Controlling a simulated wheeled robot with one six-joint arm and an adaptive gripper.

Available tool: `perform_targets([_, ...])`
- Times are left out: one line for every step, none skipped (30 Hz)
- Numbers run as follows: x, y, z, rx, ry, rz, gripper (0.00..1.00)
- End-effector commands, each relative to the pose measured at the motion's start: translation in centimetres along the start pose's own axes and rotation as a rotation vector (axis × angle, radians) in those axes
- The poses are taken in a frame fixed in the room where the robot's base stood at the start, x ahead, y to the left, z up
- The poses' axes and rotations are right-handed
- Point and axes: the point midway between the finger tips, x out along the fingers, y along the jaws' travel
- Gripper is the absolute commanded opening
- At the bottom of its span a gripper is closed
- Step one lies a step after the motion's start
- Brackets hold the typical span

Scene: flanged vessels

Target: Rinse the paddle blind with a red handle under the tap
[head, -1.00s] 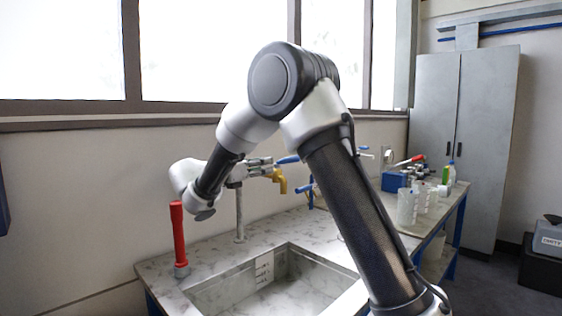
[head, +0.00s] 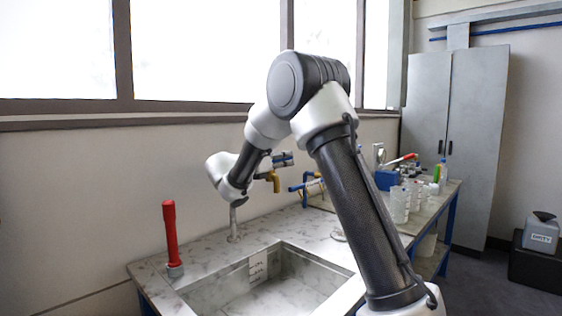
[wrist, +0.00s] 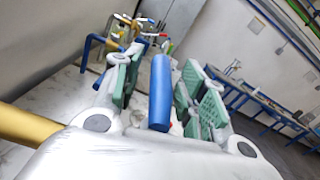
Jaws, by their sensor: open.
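A red handle (head: 170,233) with a grey lower end stands near-upright on the counter left of the sink (head: 262,285). I cannot make out a plate on it. The tap has a yellow spout (head: 275,184), which shows as a gold tube in the wrist view (wrist: 28,124). My gripper (head: 281,160) is at the tap, partly hidden by my own wrist in the head view. In the wrist view its green-padded fingers (wrist: 165,85) are open, with the tap's blue lever (wrist: 160,95) between them. I see gaps between lever and pads.
A bench on the right holds clear beakers (head: 400,203), a blue box (head: 388,180) and bottles (head: 441,172). Blue pipework (head: 306,188) stands behind the sink. A grey cabinet (head: 470,140) and a bin marked dirty (head: 541,233) are farther right.

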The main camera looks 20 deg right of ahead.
Motion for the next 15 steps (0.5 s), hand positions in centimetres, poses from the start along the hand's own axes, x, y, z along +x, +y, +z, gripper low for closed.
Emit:
perform_targets([0.02, 0.01, 0.0, 0.0, 0.0, 0.0, 0.42])
perform_targets([0.02, 0.01, -0.01, 0.0, 0.0, 0.0, 0.42])
perform_targets([0.01, 0.01, -0.01, 0.0, 0.0, 0.0, 0.42])
perform_targets([0.0, 0.01, -0.01, 0.0, 0.0, 0.0, 0.42])
perform_targets([0.0, 0.01, -0.01, 0.0, 0.0, 0.0, 0.42])
perform_targets([0.0, 0.01, -0.01, 0.0, 0.0, 0.0, 0.38])
perform_targets([-0.01, 0.01, -0.01, 0.0, 0.0, 0.0, 0.33])
perform_targets([-0.01, 0.01, -0.01, 0.0, 0.0, 0.0, 0.27])
perform_targets([-0.01, 0.01, -0.01, 0.0, 0.0, 0.0, 0.2])
perform_targets([-0.01, 0.01, -0.02, 0.0, 0.0, 0.0, 0.14])
perform_targets([-0.02, 0.01, -0.02, 0.0, 0.0, 0.0, 0.09])
perform_targets([-0.02, 0.0, -0.02, 0.0, 0.0, 0.0, 0.02])
perform_targets([-0.02, 0.0, -0.02, 0.0, 0.0, 0.0, 0.0])
perform_targets([-0.02, 0.01, -0.02, 0.0, 0.0, 0.0, 0.0])
perform_targets([-0.02, 0.0, -0.02, 0.0, 0.0, 0.0, 0.0])
